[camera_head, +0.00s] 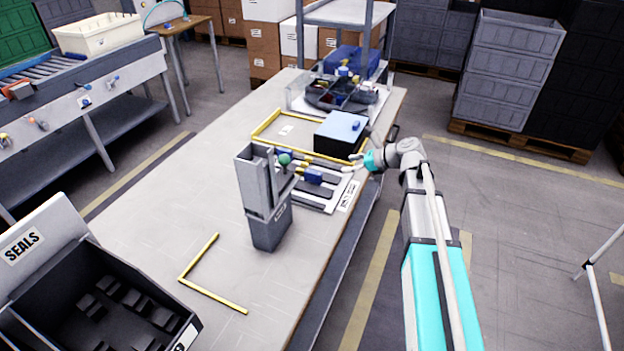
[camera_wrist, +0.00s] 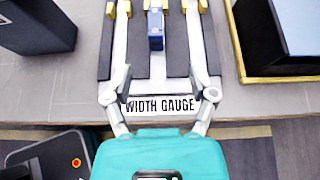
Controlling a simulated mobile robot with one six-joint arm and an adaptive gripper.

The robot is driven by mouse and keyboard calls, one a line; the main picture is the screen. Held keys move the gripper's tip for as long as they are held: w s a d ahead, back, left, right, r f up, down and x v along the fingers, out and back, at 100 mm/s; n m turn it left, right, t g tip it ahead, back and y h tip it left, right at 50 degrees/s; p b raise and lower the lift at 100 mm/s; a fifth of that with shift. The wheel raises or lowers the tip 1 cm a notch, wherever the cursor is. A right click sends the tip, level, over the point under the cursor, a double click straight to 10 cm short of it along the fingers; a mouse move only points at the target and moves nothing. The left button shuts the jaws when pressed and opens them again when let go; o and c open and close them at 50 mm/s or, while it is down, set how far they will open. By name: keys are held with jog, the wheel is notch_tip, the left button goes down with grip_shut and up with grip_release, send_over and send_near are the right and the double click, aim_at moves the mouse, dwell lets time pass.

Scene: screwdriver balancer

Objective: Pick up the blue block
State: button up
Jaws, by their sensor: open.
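The blue block (camera_head: 313,176) sits on the width gauge (camera_head: 345,196), a white plate with dark strips. My gripper (camera_head: 351,160) is at the right edge of the table, apart from the block. In the wrist view my gripper (camera_wrist: 160,84) is open and empty, its fingers spread to either side of the gauge's label. The block is beyond the fingertips.
A tall grey holder (camera_head: 268,228) stands left of the gauge. A dark box with a light blue top (camera_head: 341,130) stands behind it, inside a yellow frame (camera_head: 262,131). A divided dark tray (camera_head: 340,98) is farther back.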

aim_at(317, 172)
jog(key=b+x, duration=0.4)
jog(key=x, duration=0.3)
jog(key=shift+a+f, duration=0.2)
jog(key=shift+f, duration=0.05)
jog(key=shift+w+a+f, duration=0.15)
jog(key=shift+a, duration=0.35)
jog(key=shift+w+a+f+b, duration=0.1)
jog(key=shift+a+f+b, duration=0.25)
jog(key=shift+f+b, duration=0.1)
jog(key=shift+s+b+x, duration=0.1)
jog(key=shift+b+x, duration=0.45)
jog(key=shift+x, duration=0.5)
jog(key=shift+s+b+x, duration=0.15)
jog(key=shift+b+x, duration=0.4)
jog(key=shift+x, duration=0.5)
grip_shut()
